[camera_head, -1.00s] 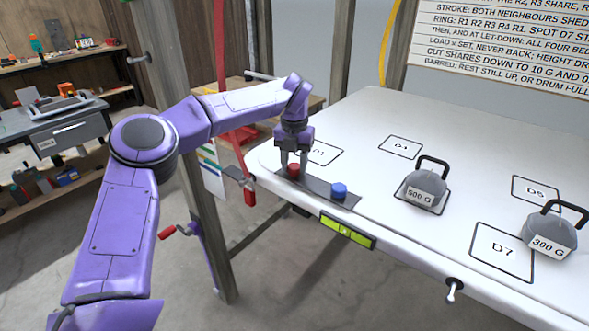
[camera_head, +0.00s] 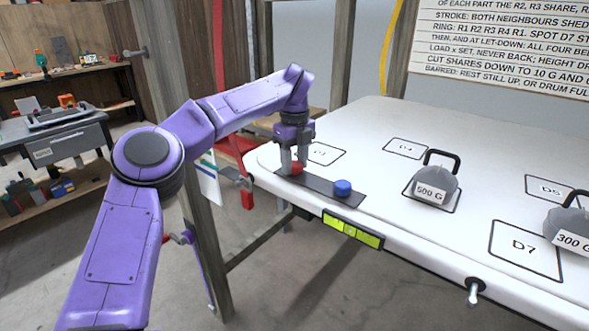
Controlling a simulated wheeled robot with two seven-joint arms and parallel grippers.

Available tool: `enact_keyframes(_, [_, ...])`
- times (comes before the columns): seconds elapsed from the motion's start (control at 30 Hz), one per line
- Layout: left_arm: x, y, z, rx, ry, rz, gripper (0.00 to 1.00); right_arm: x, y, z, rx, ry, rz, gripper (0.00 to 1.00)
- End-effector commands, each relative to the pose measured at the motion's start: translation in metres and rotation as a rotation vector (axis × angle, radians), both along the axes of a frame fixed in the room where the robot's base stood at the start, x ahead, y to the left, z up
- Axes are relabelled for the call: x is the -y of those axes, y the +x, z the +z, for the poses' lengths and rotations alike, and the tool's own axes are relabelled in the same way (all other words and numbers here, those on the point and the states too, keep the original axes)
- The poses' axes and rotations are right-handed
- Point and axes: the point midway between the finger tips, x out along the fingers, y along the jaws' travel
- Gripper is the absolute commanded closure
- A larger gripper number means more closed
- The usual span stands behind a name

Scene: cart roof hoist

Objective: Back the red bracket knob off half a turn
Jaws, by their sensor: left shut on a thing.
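The red bracket knob (camera_head: 297,168) sits on a dark strip (camera_head: 318,185) near the left end of the white table. My left gripper (camera_head: 293,164) points down over it and is shut on it, one finger on each side, partly hiding the knob. A blue knob (camera_head: 342,188) stands on the same strip, just to the right and apart from the gripper. My right gripper is not in view.
On the white table top (camera_head: 390,120) stand a grey 500 G weight (camera_head: 434,188) and a grey 300 G weight (camera_head: 571,226) at the right edge. A green level (camera_head: 352,230) is on the table's front edge. A wooden post (camera_head: 205,235) stands beside my left arm.

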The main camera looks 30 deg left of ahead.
Motion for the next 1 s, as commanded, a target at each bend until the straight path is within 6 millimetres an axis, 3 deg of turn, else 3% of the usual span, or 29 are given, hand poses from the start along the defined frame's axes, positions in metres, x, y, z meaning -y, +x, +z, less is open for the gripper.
enact_keyframes(0.03, [0.001,-0.001,-0.008,-0.01,-0.003,0.038,0.88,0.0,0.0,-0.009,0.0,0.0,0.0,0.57])
enact_keyframes(0.5, [0.001,-0.001,-0.005,-0.01,0.0,0.326,0.88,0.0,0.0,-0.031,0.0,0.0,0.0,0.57])
enact_keyframes(1.0, [0.001,-0.001,-0.004,-0.011,-0.001,0.386,0.88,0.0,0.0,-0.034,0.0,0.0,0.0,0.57])
